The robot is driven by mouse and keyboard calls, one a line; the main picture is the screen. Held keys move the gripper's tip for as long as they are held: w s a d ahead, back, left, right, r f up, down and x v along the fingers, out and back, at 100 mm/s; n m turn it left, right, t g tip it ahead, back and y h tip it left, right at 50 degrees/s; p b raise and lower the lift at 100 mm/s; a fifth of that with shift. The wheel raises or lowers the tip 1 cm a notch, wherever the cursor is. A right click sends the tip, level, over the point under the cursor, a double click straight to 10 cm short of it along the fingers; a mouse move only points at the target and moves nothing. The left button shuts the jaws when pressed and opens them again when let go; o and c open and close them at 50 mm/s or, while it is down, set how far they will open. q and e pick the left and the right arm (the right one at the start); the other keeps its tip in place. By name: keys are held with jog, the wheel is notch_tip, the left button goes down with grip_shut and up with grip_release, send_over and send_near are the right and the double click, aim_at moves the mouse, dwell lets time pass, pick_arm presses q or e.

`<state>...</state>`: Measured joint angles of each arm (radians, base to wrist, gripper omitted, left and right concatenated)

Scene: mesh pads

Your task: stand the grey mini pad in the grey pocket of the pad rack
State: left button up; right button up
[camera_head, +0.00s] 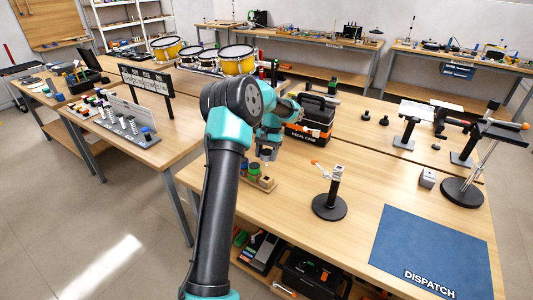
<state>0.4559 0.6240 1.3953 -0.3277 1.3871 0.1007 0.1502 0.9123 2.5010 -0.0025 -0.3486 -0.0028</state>
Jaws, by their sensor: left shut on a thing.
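My left gripper (266,150) hangs over the wooden pad rack (266,184), jaws pointing down. It is shut on a small grey piece, which looks like the grey mini pad (266,157); the piece is small in view and partly hidden by the jaws. It appears just above the rack; whether it touches the rack I cannot tell. A green pad (254,168) and a blue pad (244,168) stand in the rack, partly behind my left arm. The grey pocket cannot be made out clearly. My right gripper is not in view.
A black pedal case (312,120) stands behind the gripper. A black round-based stand (330,205) with an orange-tipped top is right of the rack. A blue dispatch mat (432,248) lies at the front right, with a small grey block (427,178) behind it.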

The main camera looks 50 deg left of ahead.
pick_arm(q)
jog(key=shift+f, duration=2.55)
jog(key=shift+f, duration=1.8)
jog(key=shift+r, duration=1.5)
jog(key=shift+f, duration=1.1)
dwell(1.1)
